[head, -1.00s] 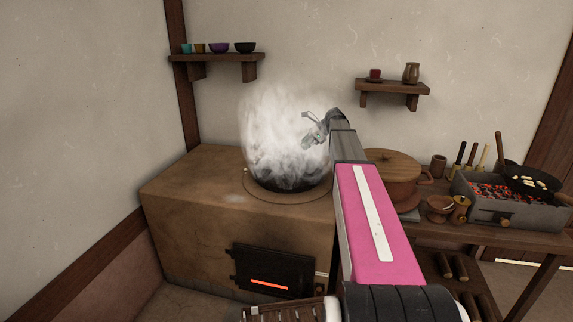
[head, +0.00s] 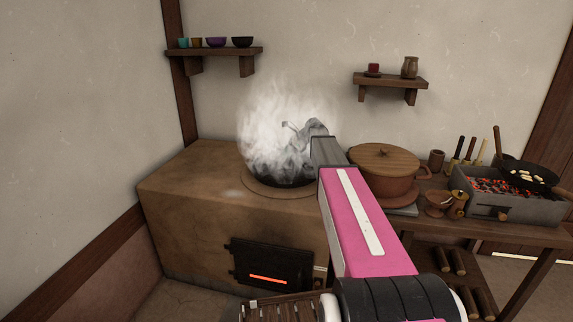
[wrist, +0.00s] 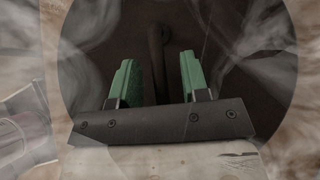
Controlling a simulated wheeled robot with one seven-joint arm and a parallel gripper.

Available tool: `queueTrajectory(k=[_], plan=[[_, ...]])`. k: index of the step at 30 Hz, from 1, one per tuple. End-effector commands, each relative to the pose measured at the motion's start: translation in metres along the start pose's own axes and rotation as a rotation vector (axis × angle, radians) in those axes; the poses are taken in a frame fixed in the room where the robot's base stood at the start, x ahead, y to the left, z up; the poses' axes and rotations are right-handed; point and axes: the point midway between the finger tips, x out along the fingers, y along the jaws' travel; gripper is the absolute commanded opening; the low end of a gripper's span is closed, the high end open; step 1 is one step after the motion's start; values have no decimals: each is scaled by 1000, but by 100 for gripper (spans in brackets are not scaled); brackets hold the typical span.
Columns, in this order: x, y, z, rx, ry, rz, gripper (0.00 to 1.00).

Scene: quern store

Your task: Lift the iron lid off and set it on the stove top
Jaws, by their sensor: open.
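The iron lid (wrist: 250,60) is a dark round disc filling most of the wrist view. Its curved handle (wrist: 157,38) stands at the middle, in line with the gap between my fingers. My gripper (wrist: 157,61) has two green fingers spread apart, with nothing held between them. Whether the handle lies fully between the fingertips or just beyond them, I cannot tell. In the head view, the hand is inside thick white steam over the stove's round opening, where only a dark rim (head: 268,181) shows. The clay stove top (head: 185,180) is bare to the left of it.
A brown lidded pot (head: 386,180) stands right of the stove, close to my arm. Further right are a brazier (head: 510,210) with glowing coals and a pan (head: 525,174). Two wall shelves hold small cups. A fire door (head: 270,267) glows at the stove's front.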

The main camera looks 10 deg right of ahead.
Motion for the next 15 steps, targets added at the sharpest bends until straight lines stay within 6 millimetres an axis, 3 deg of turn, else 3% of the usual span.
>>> queueTrajectory(k=[7,11,15], plan=[[3,0,0,0,0,-1,42],[3,0,0,0,0,-1,0],[3,0,0,0,0,0,0]])
